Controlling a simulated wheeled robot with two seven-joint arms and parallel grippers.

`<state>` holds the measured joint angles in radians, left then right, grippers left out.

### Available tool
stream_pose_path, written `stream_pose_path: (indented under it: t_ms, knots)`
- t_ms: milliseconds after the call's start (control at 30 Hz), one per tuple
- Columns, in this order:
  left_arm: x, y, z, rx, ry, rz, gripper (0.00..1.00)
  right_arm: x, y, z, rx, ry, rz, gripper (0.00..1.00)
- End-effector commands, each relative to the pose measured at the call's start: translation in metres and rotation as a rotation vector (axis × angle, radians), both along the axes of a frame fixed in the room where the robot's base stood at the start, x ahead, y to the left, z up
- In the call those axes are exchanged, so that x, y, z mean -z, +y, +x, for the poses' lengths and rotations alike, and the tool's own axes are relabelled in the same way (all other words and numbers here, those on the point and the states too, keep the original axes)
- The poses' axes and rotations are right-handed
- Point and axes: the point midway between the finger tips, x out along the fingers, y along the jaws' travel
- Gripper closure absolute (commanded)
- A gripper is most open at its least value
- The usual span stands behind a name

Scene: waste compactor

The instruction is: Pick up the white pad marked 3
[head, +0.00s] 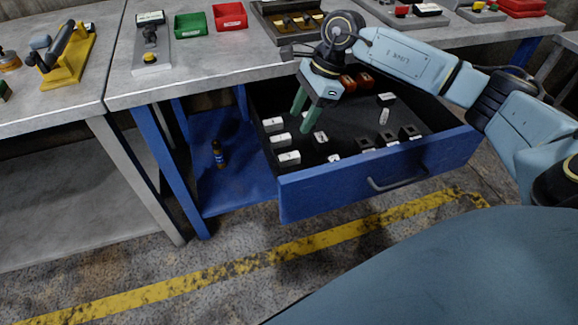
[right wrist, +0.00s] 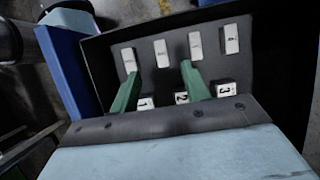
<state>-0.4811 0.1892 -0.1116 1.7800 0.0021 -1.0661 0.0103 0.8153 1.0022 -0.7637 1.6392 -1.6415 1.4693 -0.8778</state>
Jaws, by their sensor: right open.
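The white pad marked 3 (right wrist: 224,90) lies in the dark drawer, at the right end of a short row with the pads marked 1 (right wrist: 146,103) and 2 (right wrist: 181,98). My right gripper (head: 298,122) is open and empty, pointing down into the left part of the drawer. In the right wrist view its green fingers (right wrist: 158,68) are spread apart, and pad 3 is right of the right finger, not between them. I cannot tell which small white block in the head view is pad 3. My left gripper is not in view.
The open blue drawer (head: 330,191) has other white blocks (right wrist: 195,46) in a second row. Dark holders (head: 390,142) and reddish pieces (head: 357,82) also sit inside. The grey bench top (head: 210,80) overhangs the drawer's back. A small bottle (head: 218,153) stands on the blue shelf at left.

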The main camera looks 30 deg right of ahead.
Motion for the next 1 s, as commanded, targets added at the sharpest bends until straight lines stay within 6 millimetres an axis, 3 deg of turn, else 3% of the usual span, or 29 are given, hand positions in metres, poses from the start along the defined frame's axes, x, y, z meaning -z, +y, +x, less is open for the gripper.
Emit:
stream_pose_path:
  t_ms: [300, 567, 1000]
  knots:
    - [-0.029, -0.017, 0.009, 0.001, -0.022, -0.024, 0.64, 0.056, 0.023, 0.005, -0.001, 0.004, 0.002, 0.53]
    - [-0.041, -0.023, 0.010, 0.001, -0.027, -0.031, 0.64, 0.073, 0.030, 0.007, -0.001, 0.002, 0.000, 0.53]
    - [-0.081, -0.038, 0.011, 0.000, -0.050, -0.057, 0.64, 0.116, 0.050, 0.011, -0.001, 0.002, 0.000, 0.53]
